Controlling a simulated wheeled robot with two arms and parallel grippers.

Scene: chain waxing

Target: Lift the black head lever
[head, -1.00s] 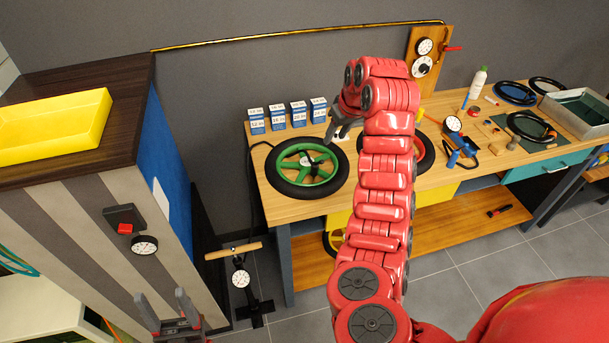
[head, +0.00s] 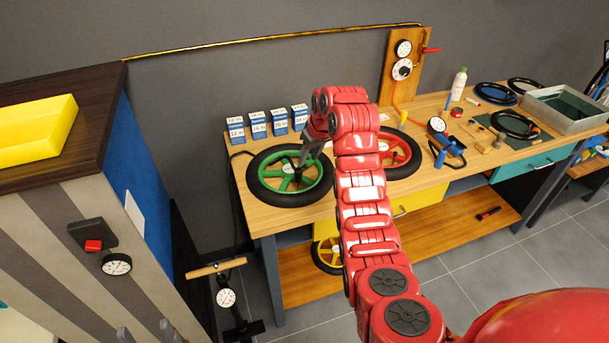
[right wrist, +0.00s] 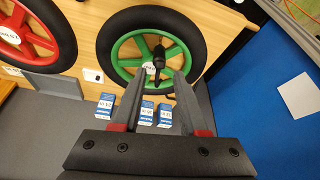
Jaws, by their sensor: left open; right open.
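The green wheel (head: 262,173) with a black tyre lies flat at the left end of the workbench. A small black part (right wrist: 158,58), which looks like the black head with its lever, stands at the wheel's hub area in the right wrist view. My right gripper (right wrist: 160,78) is open, its two fingers pointing at that black part with nothing between them. In the head view the right gripper (head: 303,158) is over the wheel's right side and partly covers it. Contact cannot be told. My left gripper (head: 147,334) is open and empty at the bottom edge, only its fingertips showing.
Several blue-white boxes (head: 257,127) stand behind the green wheel. A red wheel (head: 398,150) lies to its right, partly behind my right arm. A floor pump (head: 226,298) with a gauge stands left of the workbench (head: 430,180). A striped cabinet holds a yellow tray (head: 36,130).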

